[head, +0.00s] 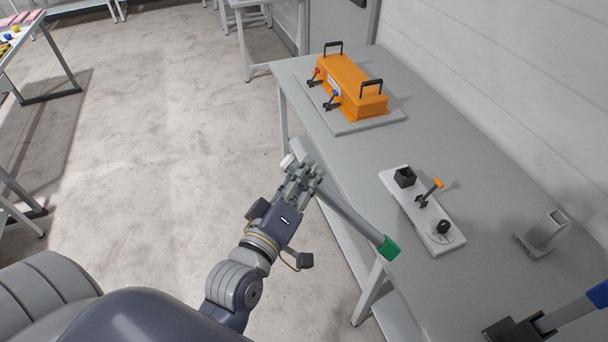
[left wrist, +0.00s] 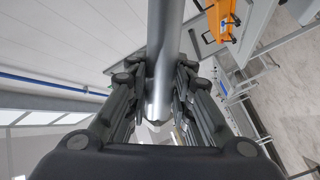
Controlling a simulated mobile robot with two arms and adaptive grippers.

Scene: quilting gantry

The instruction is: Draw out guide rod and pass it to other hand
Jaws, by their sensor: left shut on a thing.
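The guide rod (head: 345,212) is a grey bar with a green end (head: 388,248). My left gripper (head: 303,178) is shut on it near its far, pale end, and the rod slants down to the right along the table's front edge. The left wrist view shows the rod (left wrist: 164,75) between both fingers, with its near end visible at the palm side. The rod looks clear of any holder. My right gripper is in neither view.
On the grey table (head: 330,135) stand an orange box (head: 350,88) with black handles, a pale plate (head: 410,195) with small fixtures, and a grey square socket (head: 545,230). A dark block (head: 515,330) with a blue-ended bar (head: 570,311) is at the lower right.

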